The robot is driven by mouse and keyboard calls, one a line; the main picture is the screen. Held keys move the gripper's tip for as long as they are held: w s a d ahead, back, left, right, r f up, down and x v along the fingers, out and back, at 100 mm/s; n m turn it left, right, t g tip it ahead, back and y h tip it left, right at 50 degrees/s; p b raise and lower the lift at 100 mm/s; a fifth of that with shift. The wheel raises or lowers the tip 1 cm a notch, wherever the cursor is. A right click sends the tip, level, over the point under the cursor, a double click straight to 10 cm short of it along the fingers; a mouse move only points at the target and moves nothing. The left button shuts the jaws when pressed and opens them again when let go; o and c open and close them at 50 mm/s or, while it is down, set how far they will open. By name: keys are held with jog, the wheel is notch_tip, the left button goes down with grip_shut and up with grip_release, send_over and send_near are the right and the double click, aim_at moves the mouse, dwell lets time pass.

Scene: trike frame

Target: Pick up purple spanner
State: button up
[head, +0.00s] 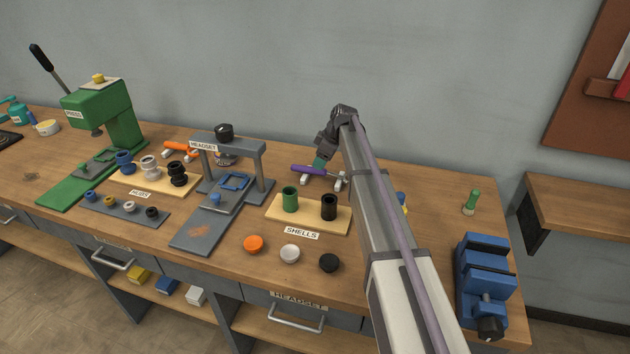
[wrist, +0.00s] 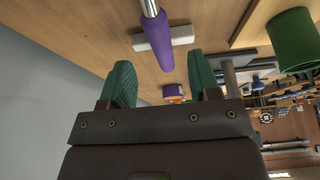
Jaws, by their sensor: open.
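The purple spanner (head: 306,170) lies across small white rests near the back of the bench, behind the shells board. Its purple handle (wrist: 158,38) and part of its metal shaft show in the wrist view, over a white rest (wrist: 180,35). In the wrist view my gripper (wrist: 160,72) is open, with green fingers apart and nothing clearly between the tips. The handle lies ahead of the gap between them. I cannot tell the exact height above it.
The shells board (head: 340,222) with a green shell (head: 290,199) and a black shell (head: 329,206) stands in front. The grey headset stand (head: 258,165) is to the left, an orange spanner (head: 180,152) farther left. A blue vise (head: 484,275) stands at the right.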

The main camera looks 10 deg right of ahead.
aim_at(324, 173)
jog(key=b+x, duration=0.5)
jog(key=shift+f, duration=0.25)
jog(key=shift+r, duration=0.3)
grip_shut()
